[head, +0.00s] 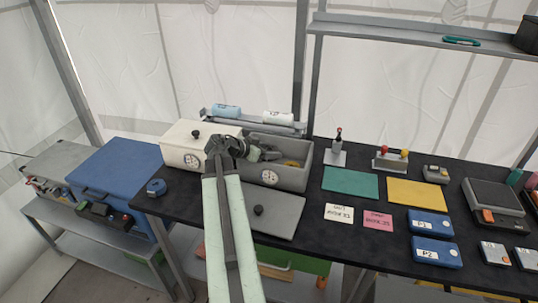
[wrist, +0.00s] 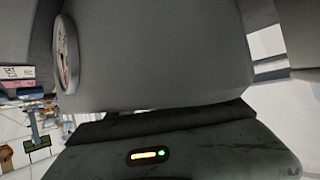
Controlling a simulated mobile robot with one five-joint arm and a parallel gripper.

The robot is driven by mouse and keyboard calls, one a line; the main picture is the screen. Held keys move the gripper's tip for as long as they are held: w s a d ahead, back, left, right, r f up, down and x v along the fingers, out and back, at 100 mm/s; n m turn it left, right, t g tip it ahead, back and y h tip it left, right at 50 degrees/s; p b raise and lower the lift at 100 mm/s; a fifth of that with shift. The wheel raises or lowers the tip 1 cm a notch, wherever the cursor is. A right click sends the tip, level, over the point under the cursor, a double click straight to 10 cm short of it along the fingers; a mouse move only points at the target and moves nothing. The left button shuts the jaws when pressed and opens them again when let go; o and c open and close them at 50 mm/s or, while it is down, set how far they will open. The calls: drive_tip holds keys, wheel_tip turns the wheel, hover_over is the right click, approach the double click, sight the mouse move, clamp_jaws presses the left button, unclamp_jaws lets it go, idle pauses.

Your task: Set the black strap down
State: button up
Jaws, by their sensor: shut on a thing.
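My gripper (head: 228,146) is above the seam between the white box (head: 190,147) and the open grey bin (head: 287,174) on the black table. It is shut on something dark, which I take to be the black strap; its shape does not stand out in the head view. In the wrist view a dark band (wrist: 165,122) crosses below a large grey surface with a round dial at its left. I cannot tell for sure whether that band is the strap. The fingertips are not clear there.
The grey bin's lid (head: 265,212) lies in front of it. Green (head: 350,181) and yellow (head: 416,192) mats, stamps and blue cases (head: 434,223) stand to the right. A blue box (head: 112,170) is at the left. Bare black table shows around the cards.

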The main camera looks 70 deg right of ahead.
drive_tip(key=shift+f+b, duration=0.25)
drive_tip(key=shift+b, duration=0.1)
drive_tip(key=shift+a+f+b, duration=0.2)
drive_tip(key=shift+f+b, duration=0.1)
drive_tip(key=shift+b, duration=0.1)
drive_tip(key=o, duration=1.4)
drive_tip(key=shift+s+a, duration=0.1)
drive_tip(key=shift+w+a+r+p, duration=0.15)
drive_tip(key=shift+r+p, duration=0.3)
drive_tip(key=shift+p, duration=0.15)
drive_tip(key=shift+w+a+r+p, duration=0.1)
drive_tip(key=shift+w+r+p, duration=0.05)
drive_tip(key=shift+r+p, duration=0.35)
drive_tip(key=p+v, duration=0.4)
drive_tip(key=v, duration=0.5)
drive_tip(key=shift+w+a+r+p, duration=0.2)
drive_tip(key=shift+w+a+p, duration=0.05)
drive_tip(key=shift+p, duration=0.15)
drive_tip(key=shift+w+a+r, duration=0.15)
drive_tip(key=shift+w+a, duration=0.15)
drive_tip(key=shift+a, duration=0.05)
